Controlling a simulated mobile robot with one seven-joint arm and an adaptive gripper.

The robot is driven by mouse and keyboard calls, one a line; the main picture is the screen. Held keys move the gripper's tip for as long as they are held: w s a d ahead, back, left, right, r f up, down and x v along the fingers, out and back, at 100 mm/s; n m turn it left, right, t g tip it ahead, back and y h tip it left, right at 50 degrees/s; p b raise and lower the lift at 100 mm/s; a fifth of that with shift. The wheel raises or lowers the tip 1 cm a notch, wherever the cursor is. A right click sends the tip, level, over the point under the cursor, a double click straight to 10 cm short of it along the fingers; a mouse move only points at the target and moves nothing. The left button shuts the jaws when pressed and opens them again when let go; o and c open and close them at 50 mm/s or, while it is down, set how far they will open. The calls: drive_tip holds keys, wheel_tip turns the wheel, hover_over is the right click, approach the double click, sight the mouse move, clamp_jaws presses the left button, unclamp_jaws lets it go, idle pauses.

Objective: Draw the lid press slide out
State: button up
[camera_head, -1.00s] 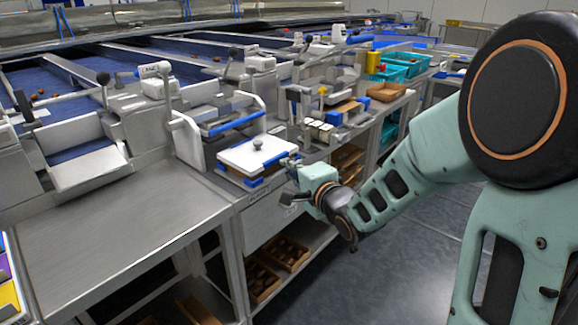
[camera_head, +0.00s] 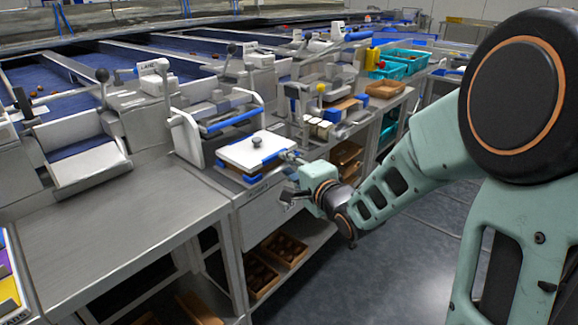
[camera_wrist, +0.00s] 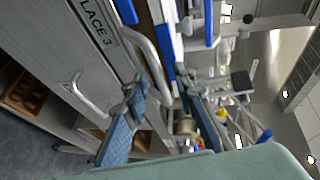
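The lid press (camera_head: 205,128) stands on the bench edge with two upright side arms and a blue bar. Its slide, a white plate (camera_head: 240,154) with a dark knob and blue edges, sits in front of the frame at the bench edge. My gripper (camera_head: 290,180) is just right of the slide's front corner. In the wrist view my gripper (camera_wrist: 161,88) is open, its two fingers apart. A curved grey bar handle (camera_wrist: 148,52) shows between the fingers; I cannot tell whether they touch it. The blue edge (camera_wrist: 164,40) lies just beyond.
Brown date trays (camera_head: 285,248) sit on the lower shelf. The steel bench top (camera_head: 110,225) at left is clear. Teal crates (camera_head: 395,68) stand farther back.

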drive_tip(key=v, duration=0.7)
drive_tip(key=shift+s, duration=0.2)
drive_tip(key=shift+d, duration=0.2)
